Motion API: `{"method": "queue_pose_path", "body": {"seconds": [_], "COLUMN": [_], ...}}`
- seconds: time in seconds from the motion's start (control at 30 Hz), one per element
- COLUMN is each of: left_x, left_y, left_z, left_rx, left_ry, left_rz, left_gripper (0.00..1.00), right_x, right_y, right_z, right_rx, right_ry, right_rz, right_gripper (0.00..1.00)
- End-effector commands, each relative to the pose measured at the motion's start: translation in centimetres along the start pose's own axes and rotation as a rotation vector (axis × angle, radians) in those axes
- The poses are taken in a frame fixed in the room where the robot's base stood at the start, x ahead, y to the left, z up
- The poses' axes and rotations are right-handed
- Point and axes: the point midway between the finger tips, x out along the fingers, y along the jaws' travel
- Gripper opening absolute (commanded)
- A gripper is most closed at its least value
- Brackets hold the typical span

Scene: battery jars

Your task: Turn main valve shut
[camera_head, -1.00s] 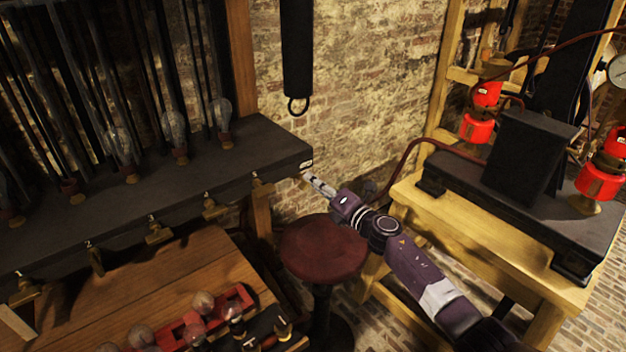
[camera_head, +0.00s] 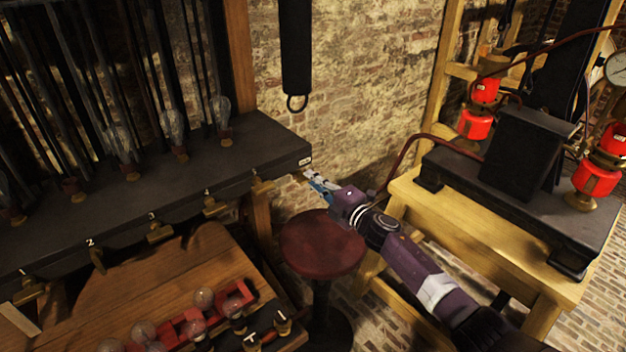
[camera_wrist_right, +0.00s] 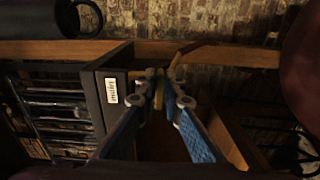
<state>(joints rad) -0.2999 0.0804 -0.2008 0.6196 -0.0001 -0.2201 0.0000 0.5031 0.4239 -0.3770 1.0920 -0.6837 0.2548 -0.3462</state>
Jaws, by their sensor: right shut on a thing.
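The main valve (camera_head: 298,176) is a small brass fitting at the right end of the dark shelf (camera_head: 225,165), below a white label. In the right wrist view the label (camera_wrist_right: 111,92) reads "main", turned upside down. My right gripper (camera_head: 311,178) is at this end of the shelf, its fingers reaching the valve. In the right wrist view my right gripper (camera_wrist_right: 167,86) has its blue-sided fingers converging and shut on the valve, which their tips mostly hide. The valve handle's exact angle cannot be told. My left gripper is not in view.
A round red stool (camera_head: 322,245) stands below my right arm. A wooden bench (camera_head: 440,215) with black apparatus and red lamps is at right. Glass bulbs and several smaller brass valves line the shelf. A wooden table (camera_head: 150,285) with a red rack is below it.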

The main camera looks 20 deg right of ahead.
Motion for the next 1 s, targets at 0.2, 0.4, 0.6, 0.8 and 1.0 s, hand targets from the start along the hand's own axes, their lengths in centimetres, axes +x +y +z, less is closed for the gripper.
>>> {"method": "queue_pose_path", "body": {"seconds": [0.2, 0.4, 0.6, 0.8, 1.0], "left_x": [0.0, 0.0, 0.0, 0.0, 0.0], "left_y": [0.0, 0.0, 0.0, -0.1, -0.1], "left_z": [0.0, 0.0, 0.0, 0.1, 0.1], "left_rx": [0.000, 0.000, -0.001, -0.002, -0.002], "left_ry": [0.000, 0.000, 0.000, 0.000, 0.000], "left_rz": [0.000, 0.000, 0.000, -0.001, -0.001], "left_gripper": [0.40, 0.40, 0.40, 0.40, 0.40], "right_x": [0.0, 0.0, 0.0, 0.0, -1.4], "right_y": [-0.2, -0.2, -0.1, -0.1, -0.2], "right_z": [0.0, 0.0, 0.0, 0.0, 0.1], "right_rx": [0.008, 0.007, 0.006, 0.005, 0.003], "right_ry": [0.000, 0.000, 0.000, 0.000, -0.001], "right_rz": [-0.002, -0.002, -0.001, -0.001, -0.002], "right_gripper": [0.00, 0.11, 0.25, 0.25, 0.25]}}
